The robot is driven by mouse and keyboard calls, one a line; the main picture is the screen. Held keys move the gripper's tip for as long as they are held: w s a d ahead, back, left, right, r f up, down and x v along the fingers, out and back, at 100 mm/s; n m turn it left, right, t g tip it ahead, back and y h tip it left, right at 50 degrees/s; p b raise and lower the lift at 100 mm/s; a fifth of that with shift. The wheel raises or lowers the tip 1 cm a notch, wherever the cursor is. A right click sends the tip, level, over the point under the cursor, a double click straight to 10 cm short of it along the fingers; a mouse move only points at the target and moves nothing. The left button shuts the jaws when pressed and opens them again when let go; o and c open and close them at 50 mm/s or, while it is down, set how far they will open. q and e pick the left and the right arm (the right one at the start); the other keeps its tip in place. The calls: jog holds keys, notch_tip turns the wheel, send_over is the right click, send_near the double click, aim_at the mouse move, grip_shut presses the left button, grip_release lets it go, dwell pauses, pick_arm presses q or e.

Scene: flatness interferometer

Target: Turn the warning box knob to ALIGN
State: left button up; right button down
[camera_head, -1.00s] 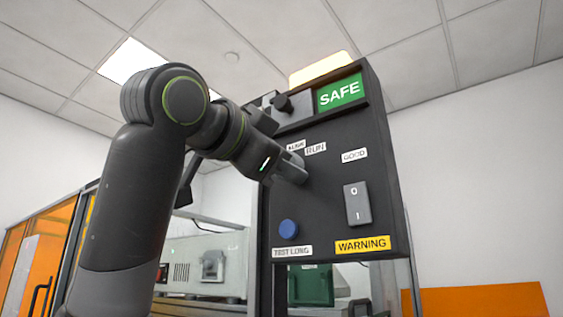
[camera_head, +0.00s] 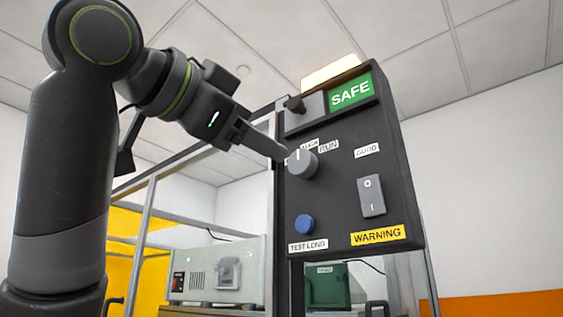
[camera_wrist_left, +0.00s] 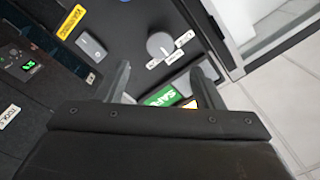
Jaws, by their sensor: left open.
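The warning box (camera_head: 345,200) is a dark panel with a green SAFE sign and a yellow WARNING label. Its round grey knob (camera_head: 302,163) sits below small white labels reading ALIGN and RUN. A pale mark on the knob points roughly up; which label it meets is unclear. My left gripper (camera_head: 284,151) is open, with a fingertip just upper left of the knob in the head view. In the left wrist view the knob (camera_wrist_left: 160,45) lies beyond and between the spread fingers, with nothing held. Whether a finger touches the knob cannot be told.
A blue button (camera_head: 304,224) and a rocker switch (camera_head: 371,195) are on the same panel. A small dark knob (camera_head: 294,104) is beside the SAFE sign. A framed enclosure with a light grey instrument (camera_head: 215,271) stands behind, left of the box.

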pick_arm(q)
jog(key=b+v, duration=0.1)
jog(key=v, duration=0.6)
jog(key=shift+s+a, duration=0.2)
jog(key=shift+s, duration=0.2)
